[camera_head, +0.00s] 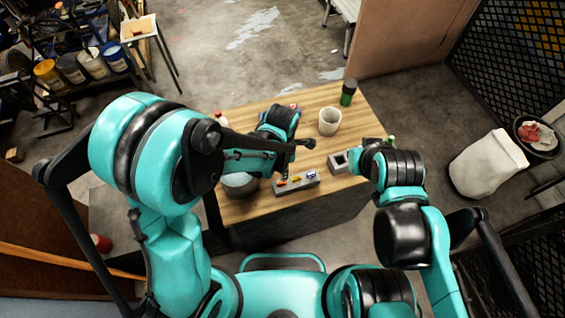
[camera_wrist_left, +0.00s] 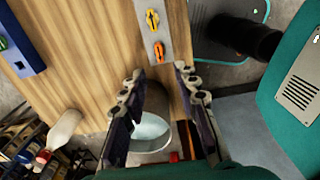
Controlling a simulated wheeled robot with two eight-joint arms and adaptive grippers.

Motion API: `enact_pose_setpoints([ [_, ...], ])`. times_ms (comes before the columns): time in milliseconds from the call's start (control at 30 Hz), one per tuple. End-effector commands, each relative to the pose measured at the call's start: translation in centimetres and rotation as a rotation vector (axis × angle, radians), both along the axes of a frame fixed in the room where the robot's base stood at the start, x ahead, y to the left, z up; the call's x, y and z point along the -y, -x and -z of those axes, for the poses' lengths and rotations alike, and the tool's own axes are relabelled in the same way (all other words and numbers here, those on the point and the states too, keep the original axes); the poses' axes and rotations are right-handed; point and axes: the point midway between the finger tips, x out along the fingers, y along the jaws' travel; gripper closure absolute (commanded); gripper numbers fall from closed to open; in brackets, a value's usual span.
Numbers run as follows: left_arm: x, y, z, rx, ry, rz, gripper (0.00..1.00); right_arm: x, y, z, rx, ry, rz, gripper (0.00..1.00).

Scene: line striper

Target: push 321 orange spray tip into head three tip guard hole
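An orange spray tip (camera_wrist_left: 158,48) sits upright in a grey block near the table's front edge. In the head view the orange tip (camera_head: 282,183) is at the left end of the grey block (camera_head: 305,185), with a yellow tip (camera_head: 296,178) and a blue-and-white one (camera_head: 311,174) to its right. My left gripper (camera_wrist_left: 158,72) is open and empty, its fingertips just short of the orange tip; in the head view its fingers (camera_head: 285,163) are small and partly hidden. My right gripper (camera_head: 354,158) is beside a small grey box (camera_head: 338,162); its finger state is unclear. No guard hole is clearly identifiable.
A blue holder (camera_wrist_left: 28,55) lies on the table. Bare wood lies between.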

Motion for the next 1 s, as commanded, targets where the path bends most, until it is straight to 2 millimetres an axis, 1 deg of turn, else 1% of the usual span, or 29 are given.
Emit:
enact_pose_setpoints([
  [267, 0.0, -0.1, 2.3, 0.001, 0.001, 0.002, 0.70, 0.0, 0.0, 1.8, 0.000, 0.000, 0.000, 1.00],
  [567, 0.0, -0.1, 6.0, 0.001, 0.001, 0.002, 0.70, 0.0, 0.0, 4.5, 0.000, 0.000, 0.000, 1.00],
  [700, 0.0, -0.1, 7.9, 0.001, 0.001, 0.002, 0.70, 0.0, 0.0, 6.3, 0.000, 0.000, 0.000, 1.00],
  [800, 0.0, -0.1, 9.0, 0.001, 0.001, 0.003, 0.70, 0.0, 0.0, 7.4, 0.000, 0.000, 0.000, 1.00],
  [900, 0.0, -0.1, 9.6, 0.001, 0.001, 0.003, 0.70, 0.0, 0.0, 8.1, 0.000, 0.000, 0.000, 1.00],
  [1000, 0.0, -0.1, 9.9, 0.001, 0.001, 0.003, 0.70, 0.0, 0.0, 8.4, 0.000, 0.000, 0.000, 1.00],
])
